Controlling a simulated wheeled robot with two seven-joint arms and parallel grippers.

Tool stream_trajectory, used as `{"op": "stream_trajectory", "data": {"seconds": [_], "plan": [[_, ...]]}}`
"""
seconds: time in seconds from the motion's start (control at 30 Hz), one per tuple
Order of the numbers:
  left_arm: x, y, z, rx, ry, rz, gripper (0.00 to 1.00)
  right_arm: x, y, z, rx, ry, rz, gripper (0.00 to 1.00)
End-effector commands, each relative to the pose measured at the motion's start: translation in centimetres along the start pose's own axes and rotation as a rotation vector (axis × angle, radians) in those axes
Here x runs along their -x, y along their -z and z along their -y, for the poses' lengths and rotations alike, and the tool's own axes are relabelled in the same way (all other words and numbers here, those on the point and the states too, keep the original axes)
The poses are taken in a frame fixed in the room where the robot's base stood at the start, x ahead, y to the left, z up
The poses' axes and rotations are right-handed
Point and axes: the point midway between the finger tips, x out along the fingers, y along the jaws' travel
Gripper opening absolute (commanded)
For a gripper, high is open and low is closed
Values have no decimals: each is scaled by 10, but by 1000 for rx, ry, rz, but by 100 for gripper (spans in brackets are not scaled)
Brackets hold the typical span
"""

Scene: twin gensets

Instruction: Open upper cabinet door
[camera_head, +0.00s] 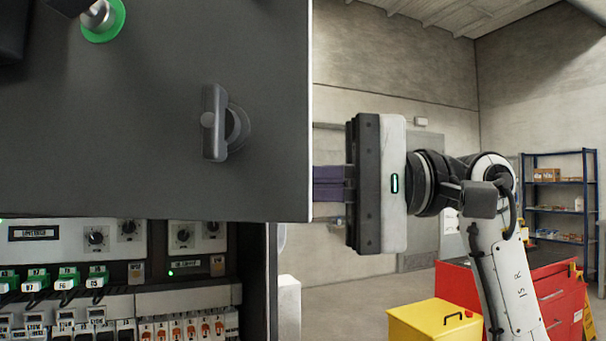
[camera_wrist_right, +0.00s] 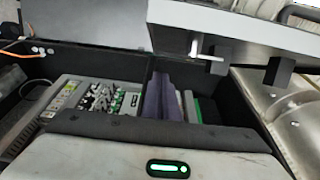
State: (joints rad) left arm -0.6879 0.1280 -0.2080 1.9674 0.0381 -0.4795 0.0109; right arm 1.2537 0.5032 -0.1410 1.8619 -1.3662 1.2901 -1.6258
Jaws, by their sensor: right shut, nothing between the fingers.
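The upper cabinet door (camera_head: 150,130) is a dark grey panel filling the upper left of the head view, with a grey turn handle (camera_head: 214,122) near its right edge. The wrist view shows the door (camera_wrist_right: 245,32) standing away from the open cabinet, with a small latch piece on it. My right gripper (camera_head: 329,184) is shut and empty at the door's right edge. Its purple fingers point left, and their tips are hidden behind the door. They also show in the wrist view (camera_wrist_right: 163,100), between the cabinet interior and the door.
Below the door, the cabinet interior (camera_head: 120,265) shows knobs, green-tagged terminals and breakers. A green-ringed switch (camera_head: 102,20) sits high on the door. A yellow box (camera_head: 435,320), red tool cabinet (camera_head: 545,290) and blue shelf (camera_head: 560,200) stand at right.

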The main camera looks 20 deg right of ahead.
Motion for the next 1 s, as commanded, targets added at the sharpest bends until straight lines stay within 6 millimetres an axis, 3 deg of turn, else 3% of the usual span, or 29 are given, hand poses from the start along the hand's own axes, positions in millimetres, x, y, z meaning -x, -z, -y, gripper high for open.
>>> {"op": "stream_trajectory", "data": {"seconds": [0.07, 0.2, 0.4, 0.83, 1.0], "plan": [[2, -1, 1, 2, 2, 7, 31, -17, -2, 2, 1, 1, 5, 0], [2, -5, 3, 4, 6, 15, 31, -21, -23, 1, 5, 1, 2, 0], [3, -3, 4, 5, 7, 10, 31, -24, -38, 0, 1, 0, 1, 0], [3, -2, 4, 2, 8, 7, 31, -25, -39, 0, 0, 0, -2, 0], [3, 2, 5, 0, 8, 2, 31, -35, -44, 0, 4, -1, -17, 0]]}}
